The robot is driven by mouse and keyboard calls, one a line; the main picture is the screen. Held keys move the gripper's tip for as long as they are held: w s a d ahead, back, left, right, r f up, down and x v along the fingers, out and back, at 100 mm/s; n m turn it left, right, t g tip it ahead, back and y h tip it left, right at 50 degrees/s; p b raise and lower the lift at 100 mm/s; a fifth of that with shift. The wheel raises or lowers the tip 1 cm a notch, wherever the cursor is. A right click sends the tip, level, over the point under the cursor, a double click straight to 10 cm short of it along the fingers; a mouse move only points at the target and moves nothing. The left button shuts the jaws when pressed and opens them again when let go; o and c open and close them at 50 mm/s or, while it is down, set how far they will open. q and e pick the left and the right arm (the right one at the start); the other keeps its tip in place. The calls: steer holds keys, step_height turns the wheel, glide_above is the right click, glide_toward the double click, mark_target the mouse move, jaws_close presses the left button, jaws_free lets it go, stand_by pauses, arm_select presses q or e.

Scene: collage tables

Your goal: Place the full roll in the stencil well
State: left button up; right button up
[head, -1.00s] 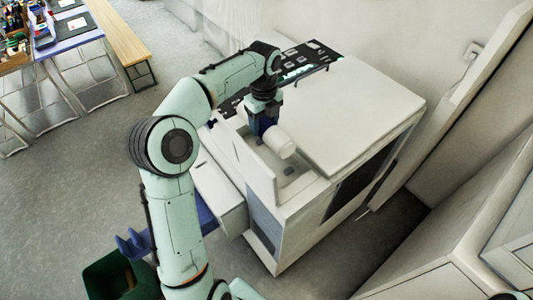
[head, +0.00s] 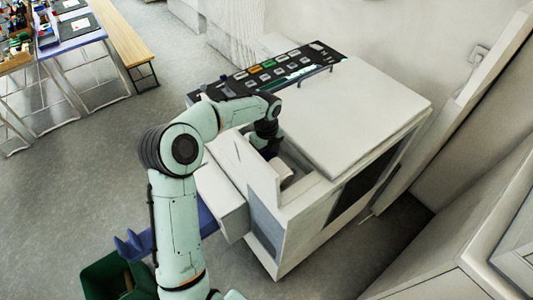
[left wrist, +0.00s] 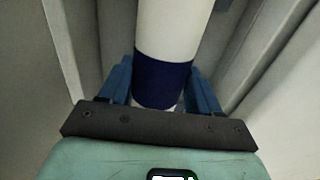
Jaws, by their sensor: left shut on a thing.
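The full roll (left wrist: 170,40) is a white cylinder with a dark blue band, seen in the left wrist view. My left gripper (left wrist: 162,85) is shut on it, with a blue finger on each side of the banded end. In the head view my left gripper (head: 268,150) is down inside the open stencil well (head: 302,188) at the front of the white machine. The roll is mostly hidden there by the raised flap and the arm. Pale walls stand on both sides of the roll in the wrist view. I cannot tell whether it touches the well's floor.
The white machine (head: 350,110) has a flat lid and a dark button panel (head: 275,68) at its back. A raised white flap (head: 243,163) stands left of the well. A green bin (head: 105,275) is at lower left. Tables and a bench (head: 122,40) are far left.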

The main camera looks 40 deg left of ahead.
mark_target(267, 152)
arm_select(q)
steer(key=shift+f, duration=0.1)
steer(key=o, duration=1.2)
step_height(267, 152, up, 12)
steer(key=p, duration=0.1)
steer(key=shift+r+p, duration=0.2)
steer(key=shift+p, duration=0.1)
arm_select(e)
steer(key=shift+w+r, duration=1.1)
arm_select(q)
steer(key=shift+f, duration=0.1)
